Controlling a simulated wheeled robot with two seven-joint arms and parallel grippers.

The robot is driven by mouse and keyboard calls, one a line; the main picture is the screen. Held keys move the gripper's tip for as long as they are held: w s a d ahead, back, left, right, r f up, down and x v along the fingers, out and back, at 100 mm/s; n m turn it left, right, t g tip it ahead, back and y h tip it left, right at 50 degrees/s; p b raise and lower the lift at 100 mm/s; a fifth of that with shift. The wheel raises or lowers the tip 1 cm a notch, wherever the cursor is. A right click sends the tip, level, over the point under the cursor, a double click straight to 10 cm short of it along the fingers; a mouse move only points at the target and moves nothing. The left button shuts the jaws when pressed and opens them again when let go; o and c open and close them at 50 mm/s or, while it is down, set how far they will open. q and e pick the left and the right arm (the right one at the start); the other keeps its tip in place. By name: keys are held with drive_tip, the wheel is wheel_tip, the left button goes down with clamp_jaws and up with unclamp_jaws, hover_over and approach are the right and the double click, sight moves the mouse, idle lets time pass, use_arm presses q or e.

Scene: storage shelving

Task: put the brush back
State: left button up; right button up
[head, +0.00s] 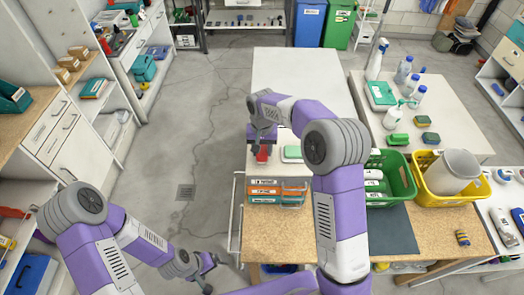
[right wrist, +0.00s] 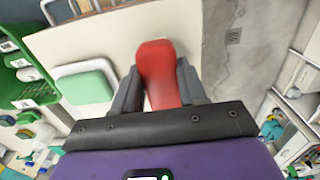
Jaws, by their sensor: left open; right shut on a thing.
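The red thing (head: 262,153), which seems to be the brush, is in my right gripper (head: 262,138), over the front edge of the white tabletop. In the right wrist view my right gripper (right wrist: 157,90) is shut on this red thing (right wrist: 157,62), its fingers on both sides. No bristles show, and I cannot tell whether it touches the surface below. My left gripper (head: 206,268) is open and empty, low over the floor at the left of the workbench.
A green-and-white block (head: 292,154) lies just right of the red thing. A green crate (head: 405,184) and yellow crate (head: 425,192) are to the right. The white tabletop (head: 295,80) behind is clear.

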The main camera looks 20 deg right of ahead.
sight(262, 150)
drive_tip(key=shift+f, duration=0.7)
drive_tip(key=shift+f, duration=0.15)
drive_tip(key=o, duration=1)
drive_tip(key=shift+r, duration=0.2)
drive_tip(key=shift+w+r, duration=0.1)
drive_tip(key=shift+r, duration=0.2)
wheel_tip(262, 150, up, 12)
drive_tip(key=shift+f, duration=0.25)
